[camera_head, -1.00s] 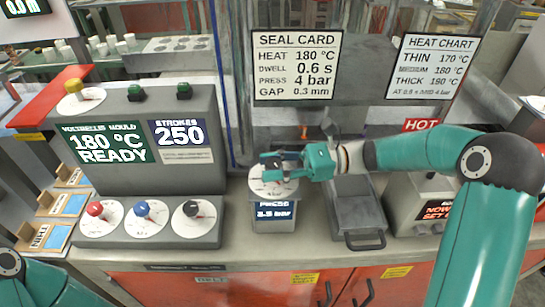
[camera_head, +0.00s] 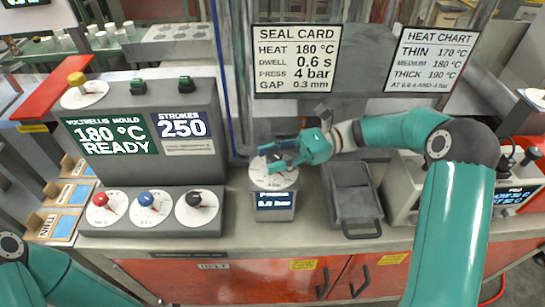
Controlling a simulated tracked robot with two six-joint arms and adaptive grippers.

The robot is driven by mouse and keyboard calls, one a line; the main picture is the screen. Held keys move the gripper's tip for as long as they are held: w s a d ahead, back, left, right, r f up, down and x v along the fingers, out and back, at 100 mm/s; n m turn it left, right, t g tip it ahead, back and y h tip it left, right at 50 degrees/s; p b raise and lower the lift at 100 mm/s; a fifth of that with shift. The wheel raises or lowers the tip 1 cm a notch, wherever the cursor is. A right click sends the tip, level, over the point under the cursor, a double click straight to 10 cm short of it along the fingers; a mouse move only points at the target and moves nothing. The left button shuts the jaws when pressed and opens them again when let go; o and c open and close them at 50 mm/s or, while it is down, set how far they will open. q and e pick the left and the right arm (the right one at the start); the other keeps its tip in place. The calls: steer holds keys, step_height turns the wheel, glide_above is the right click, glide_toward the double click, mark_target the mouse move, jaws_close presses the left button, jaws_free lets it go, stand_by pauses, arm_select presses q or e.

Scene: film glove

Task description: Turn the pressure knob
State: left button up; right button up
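The pressure unit is a small grey box with a round white dial (camera_head: 287,181) on top and a dark display (camera_head: 274,200) marked PRESS on its front. The display's number is too small to read surely. My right gripper (camera_head: 272,157) reaches in from the right, over the dial. Its two fingers are apart, one at the back and one across the dial's middle. The knob is largely hidden by the fingers, and I cannot tell whether they touch it. My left gripper is out of view; only part of the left arm shows at the lower left.
A seal card (camera_head: 296,60) reads press 4 bar. A grey tray (camera_head: 352,200) with a handle is right of the pressure unit. A console (camera_head: 150,170) with red, blue and black knobs stands left. A box with a display (camera_head: 405,190) is at the right.

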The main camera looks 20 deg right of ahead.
steer(key=shift+o, duration=1.3)
steer(key=d, duration=0.7)
steer(key=shift+w+d, duration=0.2)
steer(key=shift+d, duration=0.05)
steer(key=shift+a+f, duration=0.1)
